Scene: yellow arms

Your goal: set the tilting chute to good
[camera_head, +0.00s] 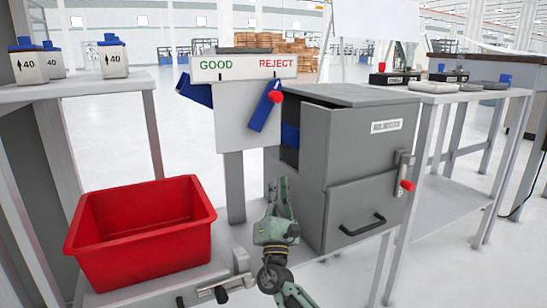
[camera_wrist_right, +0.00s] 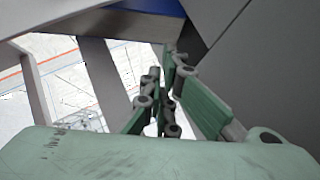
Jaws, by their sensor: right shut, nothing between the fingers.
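The tilting chute stands at the middle, with a white sign (camera_head: 243,67) reading GOOD on the left and REJECT on the right. A blue lever (camera_head: 264,110) with a red knob (camera_head: 275,97) sits on its front, the knob end up under REJECT. A blue chute piece (camera_head: 195,90) slopes out at the left under GOOD, and another blue part (camera_head: 290,136) shows at the right by the grey cabinet. My right gripper (camera_head: 277,187) is shut and empty, below the lever and apart from it. Its closed fingers show in the right wrist view (camera_wrist_right: 165,95). My left gripper is out of view.
A red bin (camera_head: 140,232) stands at lower left. The grey cabinet (camera_head: 350,150) is close right of my right gripper, with a red-tipped handle (camera_head: 406,183). The chute's grey post (camera_head: 234,188) is just left of it. Bottles (camera_head: 28,62) stand on the left table.

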